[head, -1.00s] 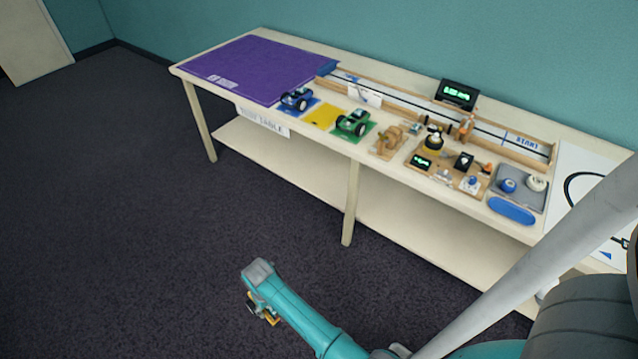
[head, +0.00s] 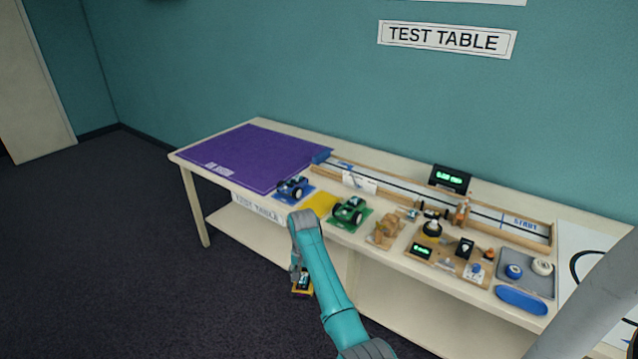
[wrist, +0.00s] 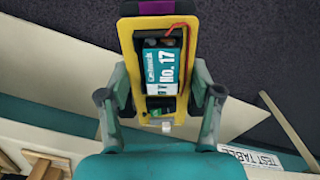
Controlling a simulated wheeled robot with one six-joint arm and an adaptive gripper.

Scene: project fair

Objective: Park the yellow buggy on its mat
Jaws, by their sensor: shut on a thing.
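My gripper (wrist: 165,105) is shut on the yellow buggy (wrist: 184,28), with one finger on each side of its body. In the wrist view the buggy shows a teal and white block marked No. 17 and a red wire. In the head view the buggy (head: 302,288) hangs below my gripper, in front of the table's front edge and lower than its top. The yellow mat (head: 321,203) lies bare on the table, between the blue buggy (head: 293,188) and the green buggy (head: 349,211). My arm hides none of the mat's middle.
The blue and green buggies stand close on either side of the yellow mat. A purple mat (head: 250,155) covers the table's left end. A wooden track (head: 410,195) runs behind, with a white card (head: 359,183) near it. Wooden items and electronics stand to the right.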

